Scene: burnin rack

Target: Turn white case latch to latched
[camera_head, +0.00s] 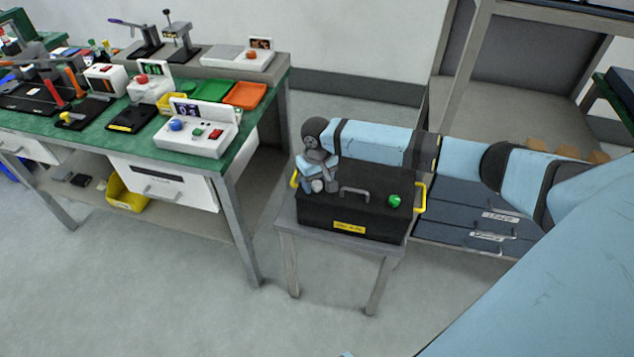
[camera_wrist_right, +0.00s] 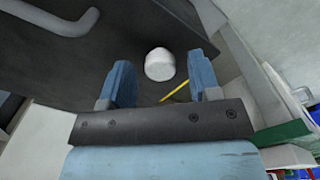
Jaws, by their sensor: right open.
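The black case (camera_head: 375,208) stands closed on a small grey table, with a grey handle on its lid and a yellow grip at each end. The white case latch (camera_wrist_right: 160,64) is a rounded white knob on the dark case surface, seen in the right wrist view. My right gripper (camera_head: 318,178) is over the left part of the case. Its two blue fingers are open, one on each side of the white latch, with a gap to it visible on both sides. The gripper mostly hides the latch in the head view. My left gripper is not in view.
A green knob (camera_head: 394,200) sits on the right part of the case. The small table (camera_head: 286,218) has little bare top around the case. A green-topped workbench (camera_head: 240,142) with devices and trays stands left. A drawer cabinet (camera_head: 470,213) is behind right. The front floor is clear.

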